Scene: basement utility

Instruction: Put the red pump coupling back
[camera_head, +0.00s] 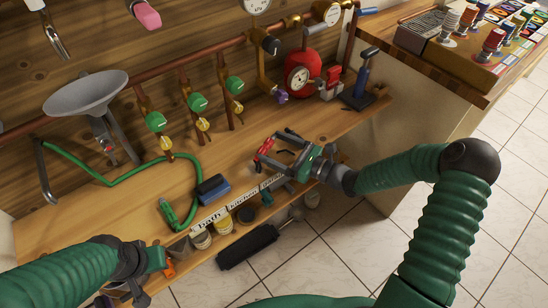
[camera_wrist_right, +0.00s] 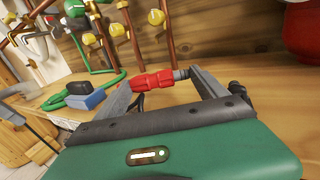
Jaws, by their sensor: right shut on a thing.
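The red pump coupling (camera_head: 264,151) is in my right gripper (camera_head: 277,145), above the wooden bench. In the right wrist view the red coupling (camera_wrist_right: 152,80) lies crosswise between the two grey fingers of my right gripper (camera_wrist_right: 165,85), with a dark end at its right. The red pump body (camera_head: 302,74) with a round dial stands behind, to the upper right, apart from the coupling. Its lower part also shows in the wrist view (camera_wrist_right: 304,35). My left gripper (camera_head: 150,268) is low at the bench's front left; its fingertips are not clear.
Copper pipes with green-handled valves (camera_head: 196,102) rise along the wall. A green hose (camera_head: 100,181), a blue block (camera_head: 213,188) and a funnel (camera_head: 90,95) are left of my right gripper. A blue-handled tool (camera_head: 364,77) stands right of the pump. Jars (camera_head: 223,224) sit below the bench.

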